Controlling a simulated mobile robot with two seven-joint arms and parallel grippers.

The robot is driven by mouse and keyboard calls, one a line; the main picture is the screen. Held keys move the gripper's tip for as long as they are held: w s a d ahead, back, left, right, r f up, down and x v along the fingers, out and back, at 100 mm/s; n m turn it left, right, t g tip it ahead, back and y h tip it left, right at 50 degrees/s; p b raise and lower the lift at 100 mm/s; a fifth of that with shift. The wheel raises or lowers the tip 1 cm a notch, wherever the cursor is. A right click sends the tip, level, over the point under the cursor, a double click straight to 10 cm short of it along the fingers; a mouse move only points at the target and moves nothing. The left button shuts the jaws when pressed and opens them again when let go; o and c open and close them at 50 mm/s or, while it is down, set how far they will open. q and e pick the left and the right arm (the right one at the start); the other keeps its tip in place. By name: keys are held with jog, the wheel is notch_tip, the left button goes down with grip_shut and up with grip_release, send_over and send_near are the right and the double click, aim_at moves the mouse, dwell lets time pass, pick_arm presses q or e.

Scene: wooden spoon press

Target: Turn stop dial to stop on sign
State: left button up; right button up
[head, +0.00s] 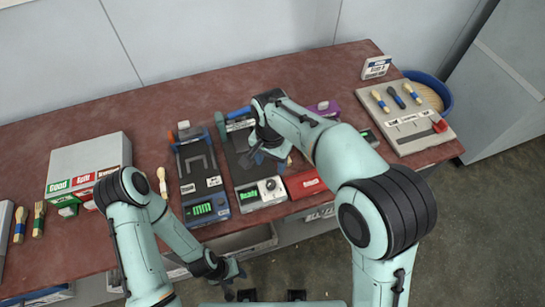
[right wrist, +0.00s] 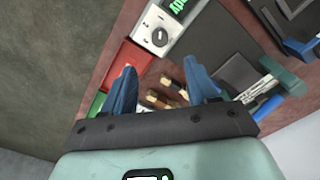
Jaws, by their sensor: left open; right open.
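A white panel with a green "Ready" display and a round dial (head: 271,184) sits at the front of the dark middle machine (head: 240,172). My left gripper (head: 230,276) is open and empty, low before the table's front edge.
A device with a green display (head: 203,208) stands left of the machine, a red box (head: 303,183) right of it. A grey box (head: 88,160) with labelled bins is at left.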

aim_at(271, 183)
notch_tip(271, 183, down, 12)
jog(key=shift+s+f+b, duration=0.1)
jog(key=shift+f+b, duration=0.1)
jog(key=shift+b, duration=0.35)
jog(key=c, duration=1)
